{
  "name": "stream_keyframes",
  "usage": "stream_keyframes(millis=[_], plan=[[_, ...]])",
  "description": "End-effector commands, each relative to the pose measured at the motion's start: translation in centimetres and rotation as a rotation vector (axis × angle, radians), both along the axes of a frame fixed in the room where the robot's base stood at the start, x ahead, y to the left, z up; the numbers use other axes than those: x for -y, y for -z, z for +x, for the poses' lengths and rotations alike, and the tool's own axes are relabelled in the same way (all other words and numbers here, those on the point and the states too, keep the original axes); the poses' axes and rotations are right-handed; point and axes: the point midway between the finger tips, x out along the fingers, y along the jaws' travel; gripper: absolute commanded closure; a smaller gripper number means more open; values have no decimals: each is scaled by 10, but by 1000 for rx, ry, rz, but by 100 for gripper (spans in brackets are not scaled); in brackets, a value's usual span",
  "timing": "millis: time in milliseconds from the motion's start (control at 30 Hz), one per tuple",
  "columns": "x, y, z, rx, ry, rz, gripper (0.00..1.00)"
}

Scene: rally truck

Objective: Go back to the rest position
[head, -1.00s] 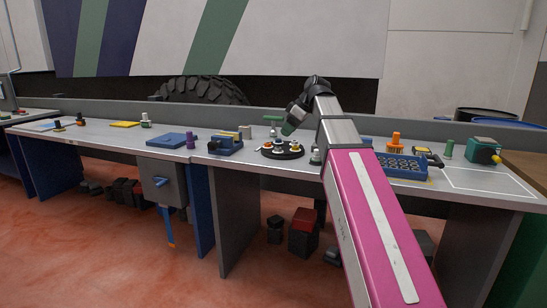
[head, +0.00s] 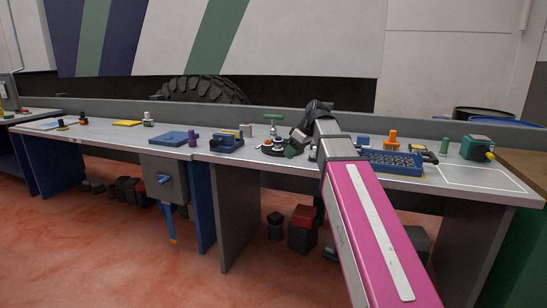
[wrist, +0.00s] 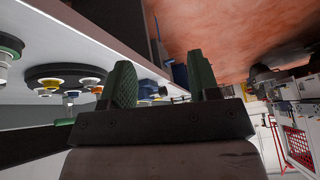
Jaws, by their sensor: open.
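My gripper (head: 296,145) is at the end of my pink and grey arm, in front of the workbench (head: 340,172) in the head view. The arm's dark wrist is bent, and the fingers point left and down, overlapping the round black tray (head: 268,151) in the picture. In the wrist view the two green ribbed fingers (wrist: 162,80) stand well apart, with nothing held between them. The black tray (wrist: 38,72) with several small capped parts shows to the left of the fingers, and the bench edge runs behind them. The exact gap to the bench is unclear.
Left of my gripper stand a blue vise-like block (head: 227,145), a purple cylinder (head: 192,139) and a blue mat (head: 172,138). Right of my arm are a blue crate (head: 385,168), an orange part (head: 392,139) and a teal box (head: 477,148). Red and black boxes (head: 302,228) lie under the bench.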

Motion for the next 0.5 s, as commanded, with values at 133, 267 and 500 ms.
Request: stream_keyframes(millis=[133, 267, 500], plan=[[10, 49, -6, -58, 97, -24, 44], [22, 99, -15, -117, 209, -51, 44], [45, 187, -38, -212, 411, -110, 44]])
